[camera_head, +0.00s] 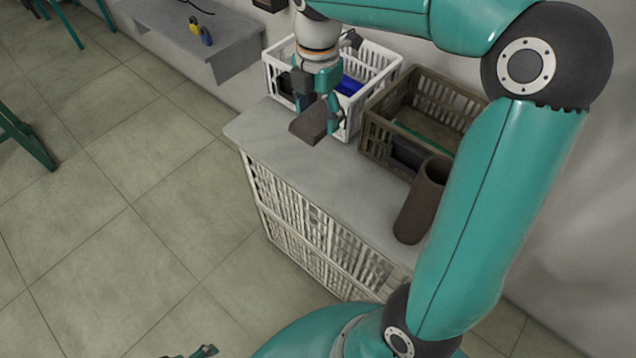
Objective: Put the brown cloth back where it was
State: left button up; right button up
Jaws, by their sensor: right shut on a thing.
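A brown cloth (309,126) hangs at the fingertips of my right gripper (318,108). The gripper points down and is shut on it, at the front side of the white crate (383,62). The cloth is over the grey top of the counter (310,175); whether its lower edge touches the top I cannot tell. A small teal and dark tip at the bottom edge looks like part of my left gripper (205,351); its jaws cannot be made out.
The white crate holds a blue thing (349,86). A brown crate (465,104) with a dark thing (407,152) stands right of it. A brown cylinder (420,203) stands in front, near my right arm. The counter's left and front top is clear.

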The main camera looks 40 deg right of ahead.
aim_at(318, 181)
notch_tip(318, 181, down, 19)
jog(key=shift+f+b, duration=0.15)
jog(key=shift+b, duration=0.85)
jog(key=shift+f, duration=0.2)
jog(key=o, duration=1)
jog(key=shift+r, duration=0.1)
